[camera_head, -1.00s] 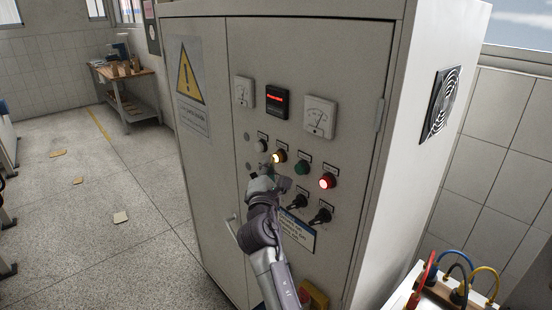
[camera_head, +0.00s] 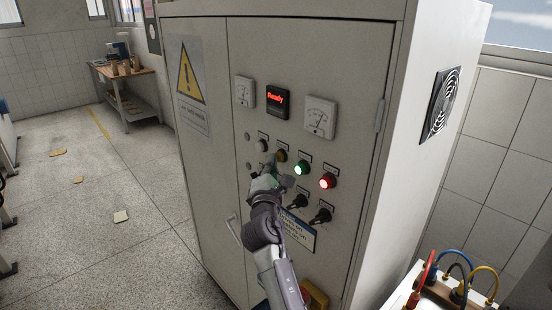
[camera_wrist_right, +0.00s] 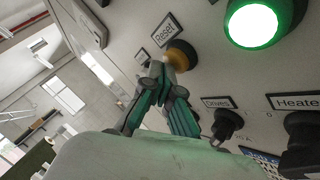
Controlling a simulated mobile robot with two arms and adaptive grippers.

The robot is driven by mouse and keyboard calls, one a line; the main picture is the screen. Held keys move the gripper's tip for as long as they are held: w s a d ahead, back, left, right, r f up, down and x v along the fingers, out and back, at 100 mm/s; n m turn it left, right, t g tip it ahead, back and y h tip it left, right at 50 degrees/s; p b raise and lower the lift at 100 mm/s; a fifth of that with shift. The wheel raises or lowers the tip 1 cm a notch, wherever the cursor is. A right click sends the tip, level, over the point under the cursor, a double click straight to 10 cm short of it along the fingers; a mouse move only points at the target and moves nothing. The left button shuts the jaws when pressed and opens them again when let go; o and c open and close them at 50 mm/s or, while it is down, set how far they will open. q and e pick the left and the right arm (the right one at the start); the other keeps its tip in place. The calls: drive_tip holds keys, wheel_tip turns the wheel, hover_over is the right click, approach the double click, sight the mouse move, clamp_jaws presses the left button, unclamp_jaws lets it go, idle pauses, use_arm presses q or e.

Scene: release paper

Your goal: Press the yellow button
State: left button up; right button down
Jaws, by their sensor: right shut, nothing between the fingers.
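The yellow button (camera_head: 281,155) sits on the front panel of the grey cabinet and looks dim and unlit. In the wrist view the yellow button (camera_wrist_right: 182,55) is under a label reading "Reset". My right gripper (camera_head: 272,164) is shut and empty, with its fingertips at the button. In the wrist view the gripper's fingertips (camera_wrist_right: 161,72) meet the button's face and hide part of it; they appear to touch it. My left gripper is not in view.
A lit green button (camera_head: 302,168) and a lit red button (camera_head: 327,181) are right of the yellow one. Black switches (camera_head: 298,201) sit below. A white button (camera_head: 261,145) is to the left. The display (camera_head: 277,99) reads "Ready". Cables (camera_head: 458,272) stand at lower right.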

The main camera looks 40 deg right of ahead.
idle(0.4)
drive_tip(key=shift+s+a, duration=0.15)
drive_tip(key=shift+a, duration=0.65)
drive_tip(key=a+b, duration=0.1)
drive_tip(key=a, duration=0.4)
drive_tip(key=shift+s+b, duration=0.2)
drive_tip(key=shift+b, duration=0.15)
idle(0.4)
